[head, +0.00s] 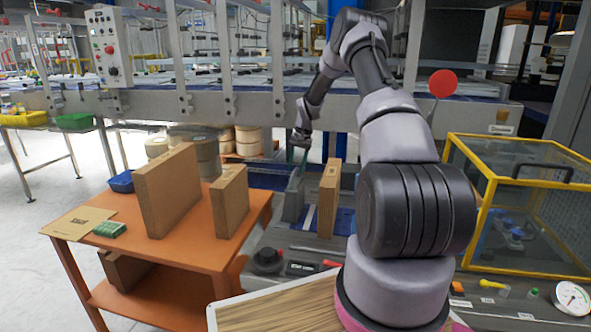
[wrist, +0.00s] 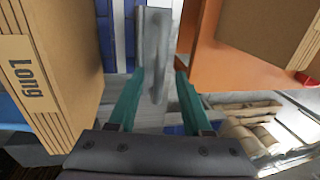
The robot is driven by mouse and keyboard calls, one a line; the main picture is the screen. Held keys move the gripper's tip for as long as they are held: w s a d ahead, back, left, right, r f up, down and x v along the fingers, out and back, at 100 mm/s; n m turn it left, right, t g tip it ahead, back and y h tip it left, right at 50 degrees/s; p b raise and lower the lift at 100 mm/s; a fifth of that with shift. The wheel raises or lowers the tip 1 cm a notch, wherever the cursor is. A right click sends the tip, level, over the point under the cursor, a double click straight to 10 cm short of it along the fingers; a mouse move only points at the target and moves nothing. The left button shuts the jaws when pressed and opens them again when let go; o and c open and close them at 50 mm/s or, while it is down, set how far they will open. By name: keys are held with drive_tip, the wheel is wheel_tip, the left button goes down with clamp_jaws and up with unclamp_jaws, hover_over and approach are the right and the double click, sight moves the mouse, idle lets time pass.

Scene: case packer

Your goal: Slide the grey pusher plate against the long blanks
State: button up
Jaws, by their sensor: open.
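The grey pusher plate (head: 292,203) stands upright in the magazine, to the left of the long blanks (head: 329,200), with a visible gap between them. In the wrist view the plate (wrist: 153,50) shows its narrow top, and the long blanks (wrist: 55,75) fill the left side with a "Long" label facing me. My gripper (head: 299,158) hangs just above the plate, pointing down. Its green fingers (wrist: 160,75) are open, one on each side of the plate in the picture. I cannot tell whether they touch it. The plate's lower part is hidden.
An orange table (head: 190,250) at left holds two upright cardboard stacks (head: 168,190) (head: 230,202). A yellow-framed clear guard box (head: 520,205) stands at right. A conveyor frame (head: 270,107) runs behind my gripper. Blue bed (head: 343,222) shows beside the blanks.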

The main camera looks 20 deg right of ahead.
drive_tip(key=shift+a+f, duration=0.1)
drive_tip(key=shift+f, duration=0.6)
clamp_jaws()
idle(1.0)
